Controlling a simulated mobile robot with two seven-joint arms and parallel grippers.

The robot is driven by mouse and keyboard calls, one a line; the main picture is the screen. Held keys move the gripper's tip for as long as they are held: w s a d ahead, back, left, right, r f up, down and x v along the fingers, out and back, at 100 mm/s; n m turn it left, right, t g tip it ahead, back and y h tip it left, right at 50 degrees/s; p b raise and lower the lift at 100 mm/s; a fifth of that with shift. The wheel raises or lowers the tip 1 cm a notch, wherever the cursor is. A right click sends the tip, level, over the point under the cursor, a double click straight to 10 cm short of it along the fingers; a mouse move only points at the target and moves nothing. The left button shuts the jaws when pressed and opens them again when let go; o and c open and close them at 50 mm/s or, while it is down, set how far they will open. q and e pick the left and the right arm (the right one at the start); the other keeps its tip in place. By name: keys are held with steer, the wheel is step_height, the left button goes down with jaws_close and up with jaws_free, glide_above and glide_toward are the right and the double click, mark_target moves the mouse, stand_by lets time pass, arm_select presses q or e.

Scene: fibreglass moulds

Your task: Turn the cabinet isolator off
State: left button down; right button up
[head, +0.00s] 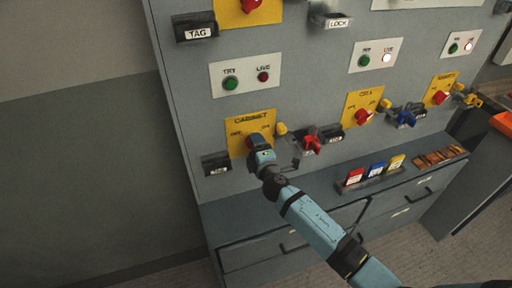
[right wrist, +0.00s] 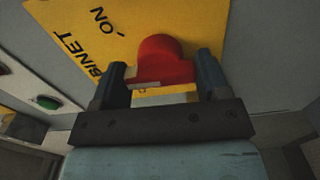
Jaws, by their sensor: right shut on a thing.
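The cabinet isolator's yellow plate (head: 238,122), marked CABINET, is on the grey panel in the head view. Its red knob (right wrist: 165,58) shows in the right wrist view, with the plate (right wrist: 185,20) and the word ON behind it. My right gripper (head: 258,142) reaches the knob from below right. In the right wrist view, my right gripper (right wrist: 160,72) has one finger on each side of the knob and is shut on it. The gripper hides most of the knob in the head view. My left gripper is not in view.
Above the plate are a green TRY button (head: 230,83) and a dark red LIVE lamp (head: 263,76). A red padlock (head: 311,143) hangs to the right. Another yellow isolator plate (head: 353,101) is further right. Coloured tags (head: 376,169) stand on the ledge below.

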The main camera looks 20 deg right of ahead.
steer(key=n+p, duration=0.1)
steer(key=n, duration=0.3)
steer(key=shift+n, duration=0.3)
steer(key=shift+n+p, duration=0.6)
steer(key=shift+n, duration=1.7)
steer(key=o, duration=0.9)
steer(key=shift+s, duration=0.1)
steer(key=s, duration=0.7)
steer(key=s+b, duration=0.1)
steer(key=s, duration=0.5)
steer(key=shift+s+d+b, duration=0.2)
steer(key=shift+s+b, duration=0.1)
steer(key=shift+s, duration=0.05)
